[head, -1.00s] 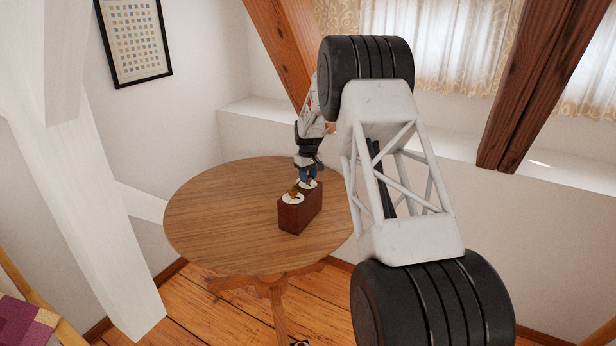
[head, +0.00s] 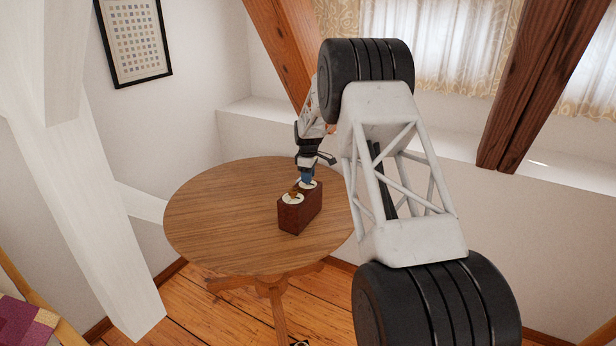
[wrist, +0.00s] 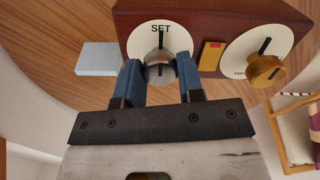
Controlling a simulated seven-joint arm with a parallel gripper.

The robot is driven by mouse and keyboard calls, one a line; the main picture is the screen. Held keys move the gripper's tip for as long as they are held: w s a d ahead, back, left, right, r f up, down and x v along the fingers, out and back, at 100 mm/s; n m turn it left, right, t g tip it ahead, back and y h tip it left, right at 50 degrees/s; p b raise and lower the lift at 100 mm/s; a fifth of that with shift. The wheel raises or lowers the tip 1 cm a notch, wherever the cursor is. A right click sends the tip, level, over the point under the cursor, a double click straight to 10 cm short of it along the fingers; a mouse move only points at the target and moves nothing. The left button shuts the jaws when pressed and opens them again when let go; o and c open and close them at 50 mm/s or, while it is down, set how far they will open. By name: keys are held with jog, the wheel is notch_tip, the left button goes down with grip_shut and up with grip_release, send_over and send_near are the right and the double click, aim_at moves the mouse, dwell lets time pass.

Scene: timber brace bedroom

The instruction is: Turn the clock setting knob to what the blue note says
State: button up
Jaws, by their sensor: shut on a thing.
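A dark reddish-brown wooden box (head: 300,216), the clock, stands on the round table with two white dials on its top. In the wrist view, the dial marked SET (wrist: 142,39) carries a silver-grey knob (wrist: 158,68). My gripper (wrist: 160,76) has its blue fingers on both sides of this knob and is shut on it. A dark line on the knob points towards the SET label. The gripper also shows over the far dial in the head view (head: 307,179). A pale blue note (wrist: 97,58) lies beside the box; no writing on it is readable.
A second dial (wrist: 239,50) with a brass knob (wrist: 265,70) sits on the same box, with a small red and yellow plate (wrist: 211,55) between the dials. The round wooden table (head: 225,215) is otherwise largely clear. A timber post (head: 285,55) rises behind it.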

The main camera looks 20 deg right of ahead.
dwell(0.3)
jog(key=o, duration=0.9)
jog(key=shift+o, duration=0.2)
jog(key=shift+r, duration=0.1)
jog(key=shift+r, duration=3.8)
